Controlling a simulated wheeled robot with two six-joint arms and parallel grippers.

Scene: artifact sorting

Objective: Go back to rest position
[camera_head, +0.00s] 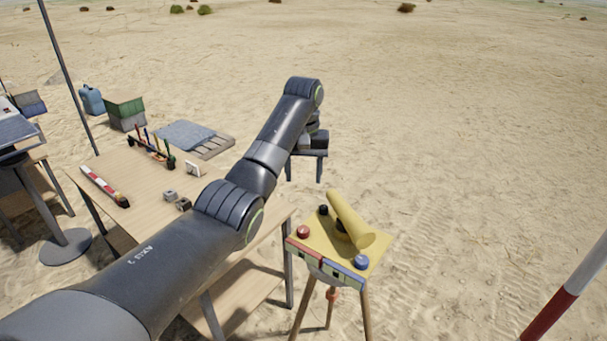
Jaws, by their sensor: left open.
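My left arm (165,255) reaches in from the lower left across the wooden table and bends down at its far end. My left gripper (305,172) hangs there with its two fingers pointing down, spread apart and with nothing between them. It is past the table's right side and, in the picture, above and left of a yellow instrument on a tripod (335,240). The arm hides part of the table. My right gripper is not in view.
The wooden table (135,190) holds a rack of tools (152,148), a red-and-white bar (104,186) and small grey blocks (177,200). A red-and-white pole (570,290) stands at the right. Open sand lies behind and right.

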